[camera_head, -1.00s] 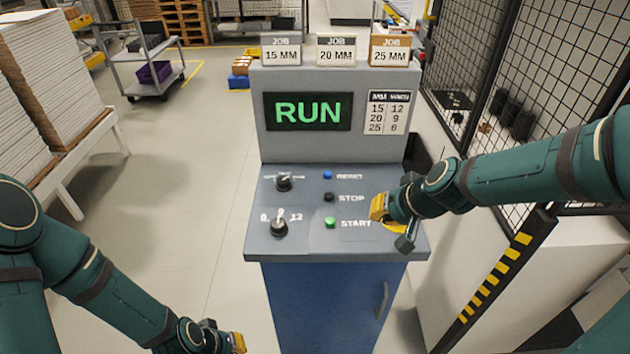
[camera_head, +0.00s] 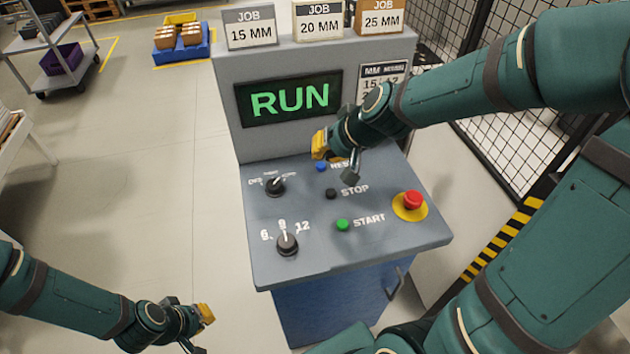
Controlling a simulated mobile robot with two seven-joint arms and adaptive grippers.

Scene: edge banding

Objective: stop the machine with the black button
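The black STOP button (camera_head: 331,194) sits on the sloped grey panel (camera_head: 400,240), between the blue RESET button (camera_head: 321,167) and the green START button (camera_head: 342,225). The screen (camera_head: 290,99) behind shows RUN in green. My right gripper (camera_head: 320,146), with yellow fingertips, hovers over the upper part of the panel, near the RESET button and apart from the STOP button. Its finger gap is too small to make out. My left gripper (camera_head: 205,314) is low at the left, off the panel's front corner; its opening is also unclear.
A red mushroom button (camera_head: 413,200) on a yellow base stands at the panel's right. Two knobs, an upper one (camera_head: 275,186) and a lower one (camera_head: 287,243), are at the left. Job signs (camera_head: 319,20) stand on top. A mesh fence (camera_head: 480,110) is at the right.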

